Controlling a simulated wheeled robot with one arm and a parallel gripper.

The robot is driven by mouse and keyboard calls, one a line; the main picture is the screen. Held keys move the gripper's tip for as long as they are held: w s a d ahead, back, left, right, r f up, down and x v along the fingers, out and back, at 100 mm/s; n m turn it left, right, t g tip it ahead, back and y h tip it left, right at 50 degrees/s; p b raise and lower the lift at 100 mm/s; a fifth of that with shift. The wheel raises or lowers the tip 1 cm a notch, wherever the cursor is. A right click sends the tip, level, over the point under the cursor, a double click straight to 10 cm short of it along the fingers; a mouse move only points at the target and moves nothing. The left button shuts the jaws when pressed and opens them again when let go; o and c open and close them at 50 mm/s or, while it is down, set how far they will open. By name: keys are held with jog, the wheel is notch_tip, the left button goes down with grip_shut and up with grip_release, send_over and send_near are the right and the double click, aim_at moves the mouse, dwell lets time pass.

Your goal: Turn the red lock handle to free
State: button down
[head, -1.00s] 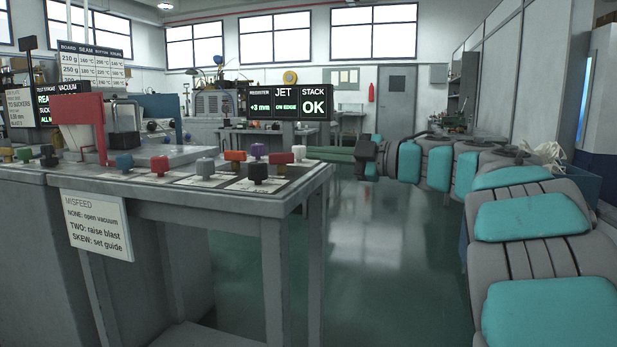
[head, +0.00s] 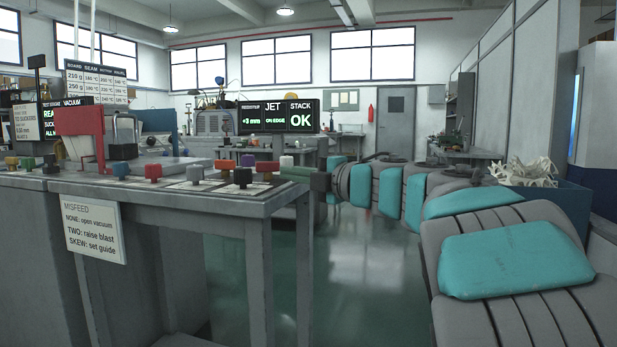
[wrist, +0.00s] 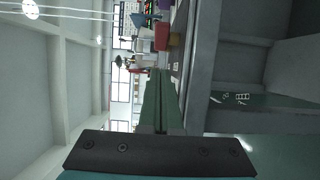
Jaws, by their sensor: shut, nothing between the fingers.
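Several coloured knobs stand on the grey bench top, and more than one is reddish. I cannot tell for certain which is the lock handle. My gripper (head: 284,172) has green fingers, shut and empty, pointing left at the bench's right end close to the dark red knob. I cannot tell whether they touch. In the sideways wrist view a red knob (wrist: 162,37) shows beyond the shut fingers (wrist: 158,74).
The bench (head: 200,200) carries black, grey, purple and white knobs near the red ones. A red upright frame (head: 80,122) stands at its left. A misfeed sign (head: 94,228) hangs on the front. The floor (head: 365,270) right of the bench is clear.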

aim_at(282, 183)
jog(key=w, duration=0.1)
jog(key=w+a, duration=0.1)
jog(key=w, duration=0.1)
jog(key=w+a, duration=0.1)
jog(key=shift+w+a+f, duration=0.1)
jog(key=shift+w+f, duration=0.05)
jog(key=shift+w, duration=0.85)
jog(key=shift+p, duration=0.35)
